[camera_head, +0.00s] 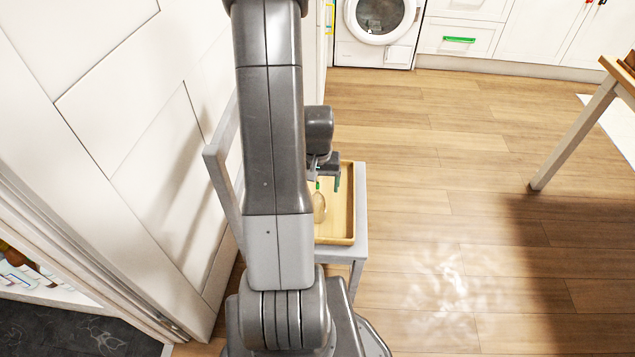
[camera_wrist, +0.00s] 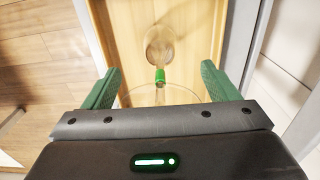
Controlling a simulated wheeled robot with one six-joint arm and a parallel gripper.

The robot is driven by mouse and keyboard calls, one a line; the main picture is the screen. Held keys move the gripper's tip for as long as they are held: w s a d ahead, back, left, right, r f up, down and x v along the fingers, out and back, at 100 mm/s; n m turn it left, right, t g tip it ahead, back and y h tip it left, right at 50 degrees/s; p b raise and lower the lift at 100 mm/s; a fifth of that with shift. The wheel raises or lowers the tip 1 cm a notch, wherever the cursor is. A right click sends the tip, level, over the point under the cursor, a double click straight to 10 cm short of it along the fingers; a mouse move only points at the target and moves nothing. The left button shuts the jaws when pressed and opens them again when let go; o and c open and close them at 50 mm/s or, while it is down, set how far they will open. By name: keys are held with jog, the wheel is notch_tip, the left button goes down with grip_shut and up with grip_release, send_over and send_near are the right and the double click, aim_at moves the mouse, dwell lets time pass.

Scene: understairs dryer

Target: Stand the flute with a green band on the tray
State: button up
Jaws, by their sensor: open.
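The flute is clear glass with a green band (camera_wrist: 160,76). In the wrist view its round foot shows on the tray, with the band below it in the picture and a faint wide glass ring nearer me. It looks upright. My gripper (camera_wrist: 160,88) is open, with one green finger on each side of the flute and a gap to both. In the head view the green band (camera_head: 317,185) shows beside my fingers, partly hidden by my arm. The wooden tray (camera_head: 347,205) lies under the flute, its left part hidden by my arm.
The tray rests on a grey chair (camera_head: 361,215) close to the white panelled wall (camera_head: 150,140). A washer or dryer (camera_head: 377,25) stands at the back. A wooden table (camera_head: 585,125) is at the right. The wooden floor between is clear.

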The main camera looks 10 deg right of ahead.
notch_tip(320, 180, up, 12)
jog(key=shift+r+p, duration=0.15)
jog(key=shift+p, duration=1.05)
